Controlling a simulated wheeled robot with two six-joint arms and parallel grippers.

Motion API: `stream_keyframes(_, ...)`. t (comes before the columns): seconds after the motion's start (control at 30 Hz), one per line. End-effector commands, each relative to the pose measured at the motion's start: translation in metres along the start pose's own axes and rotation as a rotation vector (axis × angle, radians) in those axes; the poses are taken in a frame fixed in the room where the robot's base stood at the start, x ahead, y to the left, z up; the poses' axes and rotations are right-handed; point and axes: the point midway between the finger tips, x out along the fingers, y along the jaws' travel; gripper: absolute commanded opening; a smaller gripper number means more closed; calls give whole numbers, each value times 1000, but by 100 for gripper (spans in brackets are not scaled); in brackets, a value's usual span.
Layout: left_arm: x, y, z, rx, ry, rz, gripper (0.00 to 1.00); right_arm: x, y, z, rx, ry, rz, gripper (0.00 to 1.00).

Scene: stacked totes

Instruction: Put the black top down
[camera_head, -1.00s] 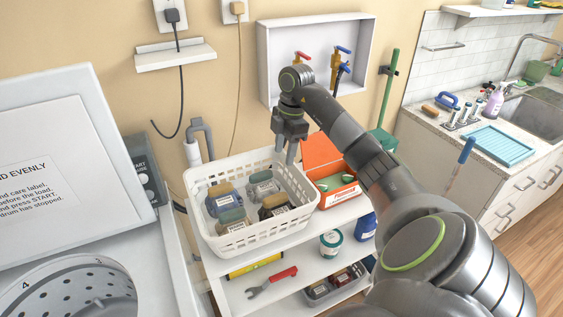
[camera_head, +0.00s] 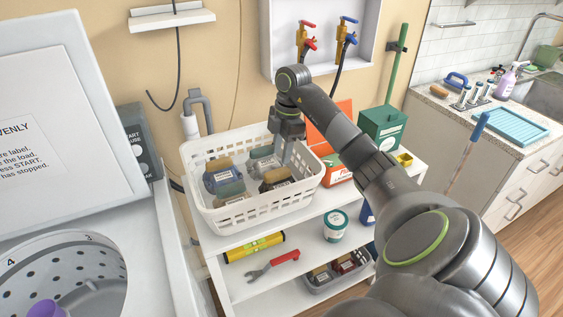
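My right gripper (camera_head: 285,154) points down inside the right back part of the white basket (camera_head: 262,215). Its fingers look close together, but I cannot tell whether they are open or shut, or whether they hold anything. In the basket a dark, almost black item with a tan upper part (camera_head: 276,179) lies just below and in front of the fingertips; I cannot tell whether they touch it. My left gripper is not in view.
The basket stands on a white shelf unit (camera_head: 312,212), with an orange box (camera_head: 338,168) to its right. Lower down are a yellow tube (camera_head: 254,246), a red-handled wrench (camera_head: 274,264) and a white tub (camera_head: 335,226). An open washer drum (camera_head: 70,275) is at left.

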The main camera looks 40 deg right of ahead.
Motion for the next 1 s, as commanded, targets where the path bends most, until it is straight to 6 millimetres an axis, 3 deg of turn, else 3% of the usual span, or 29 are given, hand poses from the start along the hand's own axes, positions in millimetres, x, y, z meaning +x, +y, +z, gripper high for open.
stream_keyframes(0.03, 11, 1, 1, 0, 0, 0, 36, 12, 0, 1, 0, 0, 0, 38)
stream_keyframes(0.2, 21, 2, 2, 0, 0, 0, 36, 23, 0, 0, 0, 0, 0, 38)
stream_keyframes(0.4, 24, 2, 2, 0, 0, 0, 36, 42, 0, 1, 1, 0, -3, 38)
stream_keyframes(0.5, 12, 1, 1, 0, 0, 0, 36, 54, 0, 1, 1, 1, -5, 38)
stream_keyframes(0.63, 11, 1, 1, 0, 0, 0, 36, 70, 1, 1, 0, 0, -2, 38)
stream_keyframes(0.9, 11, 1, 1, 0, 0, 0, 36, 74, 1, 1, -1, 0, 0, 38)
stream_keyframes(1.0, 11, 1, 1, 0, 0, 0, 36, 74, 1, 2, 0, 0, 0, 26)
